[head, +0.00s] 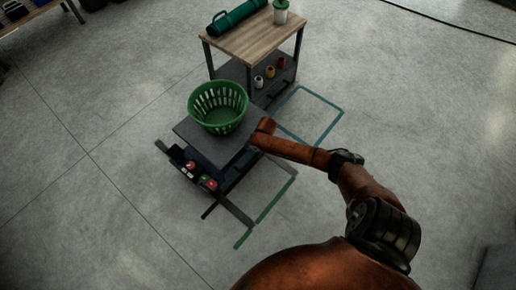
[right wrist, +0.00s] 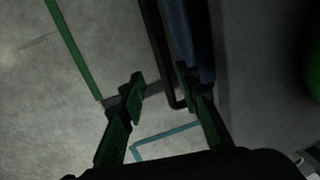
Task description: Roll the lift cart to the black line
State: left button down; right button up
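The lift cart (head: 190,131) has a flat dark grey top and a dark blue body. A green slotted basket (head: 218,108) stands on its top. My right arm reaches to the cart's right side; its gripper is mostly hidden there in the head view. In the right wrist view my right gripper (right wrist: 163,85) has its fingers apart, with a black bent bar (right wrist: 176,101) of the cart between or just beyond them; contact is unclear. A thin black line (head: 450,20) crosses the floor at the upper right; whether it is tape or cable is unclear. My left gripper is out of view.
A wood-topped table (head: 246,38) stands just behind the cart, bearing a green tube (head: 236,16) and a lidded jar (head: 281,12). Green tape (head: 276,198) and a teal outline (head: 325,105) mark the floor. Floor to the left is clear.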

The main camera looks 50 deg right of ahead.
jog(key=r, duration=0.3)
jog(key=shift+s+r, duration=0.25)
jog(key=shift+s, duration=0.05)
dwell(0.3)
